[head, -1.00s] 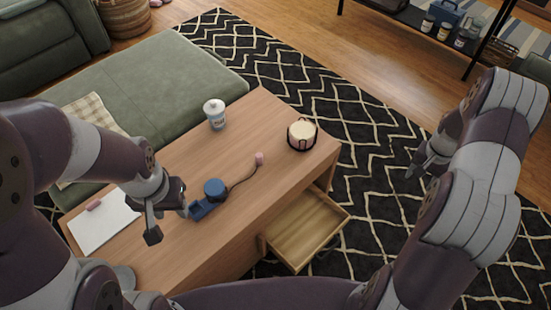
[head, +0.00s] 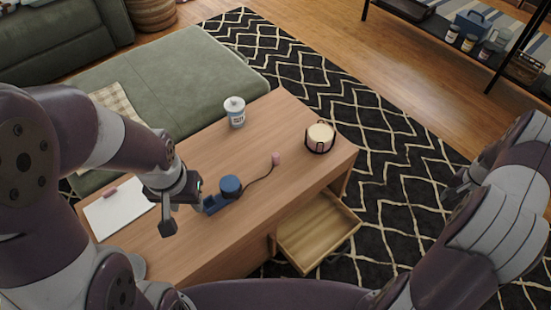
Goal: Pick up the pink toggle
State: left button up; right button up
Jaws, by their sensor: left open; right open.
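A small pink toggle (head: 276,159) sits on the wooden table at the end of a thin dark cord. The cord (head: 258,178) runs from a blue device with a round top (head: 229,188). My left gripper (head: 178,208) is open and empty over the table, just left of the blue device and well left of the toggle. My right gripper (head: 457,188) is off the table to the right, over the rug, partly hidden by my own arm.
A candle in a dark holder (head: 320,138) and a lidded white jar (head: 235,112) stand on the table (head: 190,255). White paper (head: 118,213) with a pink piece (head: 110,192) lies left. A drawer (head: 318,232) is open in front. A green ottoman (head: 180,90) stands behind.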

aim_at(276, 156)
jog(key=i+l+u, duration=0.1)
jog(key=l+u, duration=0.65)
jog(key=l, duration=0.25)
jog(key=l+u, duration=0.4)
jog(key=k+l, duration=0.05)
jog(key=l, duration=0.05)
